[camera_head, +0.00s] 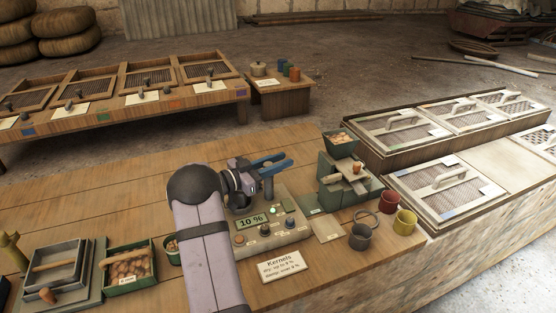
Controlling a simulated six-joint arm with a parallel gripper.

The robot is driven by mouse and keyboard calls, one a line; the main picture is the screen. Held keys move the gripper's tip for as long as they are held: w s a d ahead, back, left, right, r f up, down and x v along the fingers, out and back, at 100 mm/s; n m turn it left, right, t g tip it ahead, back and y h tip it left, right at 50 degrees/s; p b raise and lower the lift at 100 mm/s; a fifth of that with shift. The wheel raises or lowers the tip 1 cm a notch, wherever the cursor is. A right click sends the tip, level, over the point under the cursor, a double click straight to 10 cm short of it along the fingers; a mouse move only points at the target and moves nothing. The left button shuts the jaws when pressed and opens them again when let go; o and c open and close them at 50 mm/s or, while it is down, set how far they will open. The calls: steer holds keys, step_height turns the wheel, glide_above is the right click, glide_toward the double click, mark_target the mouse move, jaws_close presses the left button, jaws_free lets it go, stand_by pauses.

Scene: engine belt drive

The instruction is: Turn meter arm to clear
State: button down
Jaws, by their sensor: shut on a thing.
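The meter (268,232) is a grey-beige box on the wooden bench, with a green display reading 10 %, knobs and a small lit green spot. My gripper (286,160), with blue fingers, is above the back of the meter. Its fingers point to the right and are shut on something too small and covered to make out. The meter arm cannot be told apart from my gripper and wrist, which cover the meter's back and left side. A card reading "Kernels" (281,266) lies in front of the meter.
A green hopper device (350,187) stands close right of the meter. At left are a green box of nuts (129,268) and a grey tray (52,272). Lidded bins (445,187) line the right.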

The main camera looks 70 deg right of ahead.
steer(key=shift+r+m+g+y, duration=0.1)
steer(key=shift+m+g+y, duration=0.2)
steer(key=shift+g, duration=0.2)
steer(key=c, duration=1.5)
jaws_free()
steer(key=shift+o, duration=0.2)
steer(key=shift+a, duration=0.1)
steer(key=b+v, duration=0.1)
steer(key=v, duration=0.6)
steer(key=shift+a, duration=0.1)
